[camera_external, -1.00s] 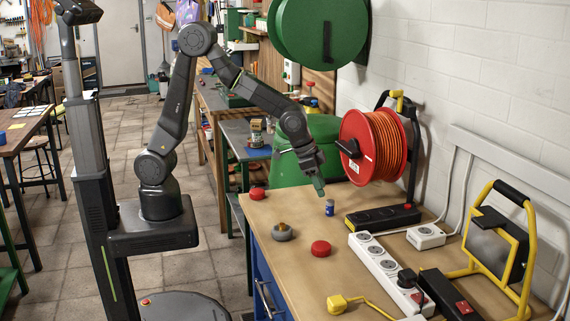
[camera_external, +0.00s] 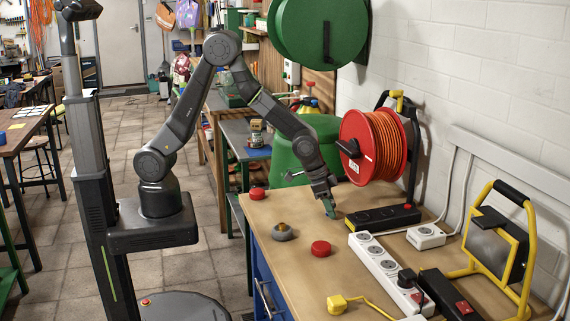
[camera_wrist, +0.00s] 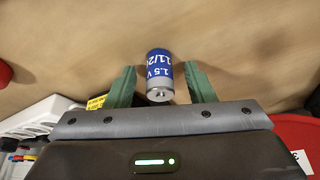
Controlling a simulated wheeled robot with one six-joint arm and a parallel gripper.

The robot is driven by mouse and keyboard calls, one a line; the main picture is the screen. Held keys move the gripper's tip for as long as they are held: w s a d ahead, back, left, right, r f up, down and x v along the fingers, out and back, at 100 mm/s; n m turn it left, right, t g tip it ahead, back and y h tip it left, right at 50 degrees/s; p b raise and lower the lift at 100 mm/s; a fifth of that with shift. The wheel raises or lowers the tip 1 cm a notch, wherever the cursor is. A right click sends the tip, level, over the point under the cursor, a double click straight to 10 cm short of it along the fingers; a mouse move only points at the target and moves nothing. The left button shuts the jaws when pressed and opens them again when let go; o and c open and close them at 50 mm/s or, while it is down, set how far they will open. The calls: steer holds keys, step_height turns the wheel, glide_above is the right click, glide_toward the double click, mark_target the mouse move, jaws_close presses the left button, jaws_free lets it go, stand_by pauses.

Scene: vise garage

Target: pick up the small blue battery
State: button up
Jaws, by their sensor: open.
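The small blue battery (camera_wrist: 159,72) shows in the wrist view, blue with white print and a silver end. It lies between the two green fingers of my gripper (camera_wrist: 160,88), with a gap on each side. The fingers are open and do not appear to touch it. In the external view my gripper (camera_external: 329,207) is low over the workbench (camera_external: 290,270), and its fingers hide the battery there.
A black power strip (camera_external: 383,217) lies just right of my gripper. A red round object (camera_external: 320,248) and a grey knobbed one (camera_external: 283,232) stand nearer the front. A red cable reel (camera_external: 375,147) is behind. A white power strip (camera_external: 385,262) lies front right.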

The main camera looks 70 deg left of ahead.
jaws_close()
steer(key=shift+r, duration=0.1)
